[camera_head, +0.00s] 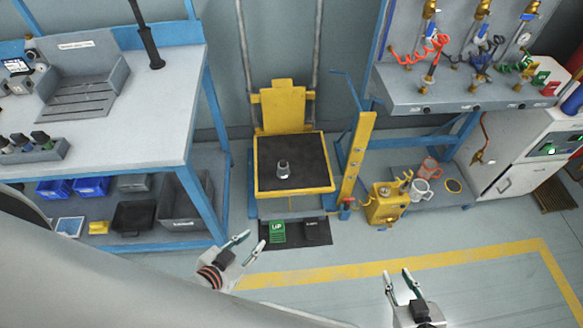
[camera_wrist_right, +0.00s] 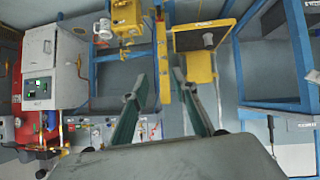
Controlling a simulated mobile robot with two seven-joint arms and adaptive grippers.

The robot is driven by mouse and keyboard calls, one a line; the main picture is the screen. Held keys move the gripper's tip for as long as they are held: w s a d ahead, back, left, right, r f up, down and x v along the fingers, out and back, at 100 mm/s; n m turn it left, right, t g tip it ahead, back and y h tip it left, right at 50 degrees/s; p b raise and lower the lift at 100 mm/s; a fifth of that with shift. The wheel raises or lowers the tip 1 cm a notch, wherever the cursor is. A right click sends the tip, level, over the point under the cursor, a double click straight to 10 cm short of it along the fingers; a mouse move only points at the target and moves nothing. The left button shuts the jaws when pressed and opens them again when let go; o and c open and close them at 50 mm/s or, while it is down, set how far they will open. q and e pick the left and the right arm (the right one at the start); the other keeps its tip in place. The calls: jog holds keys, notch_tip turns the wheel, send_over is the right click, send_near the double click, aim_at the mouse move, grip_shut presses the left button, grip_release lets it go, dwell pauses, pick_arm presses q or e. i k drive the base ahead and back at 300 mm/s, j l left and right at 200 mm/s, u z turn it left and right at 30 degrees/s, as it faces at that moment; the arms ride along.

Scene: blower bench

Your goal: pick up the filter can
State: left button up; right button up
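A small silver can (camera_head: 283,169), which looks like the filter can, stands upright on the black top of the yellow lift platform (camera_head: 328,187). The lift also shows in the right wrist view (camera_wrist_right: 200,68), with a small light object on its black top (camera_wrist_right: 208,40). My left gripper (camera_head: 250,242) is open and empty, in front of the platform and below it in the head view. My right gripper (camera_head: 398,276) is open and empty over the floor, to the right of the platform and apart from it. Its two fingers show in the right wrist view (camera_wrist_right: 165,100).
A blue-framed workbench (camera_head: 150,130) stands left, with blue bins (camera_head: 90,187) beneath. A yellow post (camera_head: 357,160) and a yellow canister (camera_head: 384,206) stand right of the lift. A grey shelf with hoses (camera_head: 460,98) is further right. The front floor is clear.

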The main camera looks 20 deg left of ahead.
aim_at(283, 173)
jog(key=i+l, duration=0.15)
jog(key=l, duration=0.15)
jog(key=i+l+u, duration=0.1)
jog(key=l, duration=0.2)
jog(key=i+l, duration=0.15)
jog(key=l, duration=0.15)
jog(key=i+l+u, duration=0.15)
jog(key=i, duration=0.45)
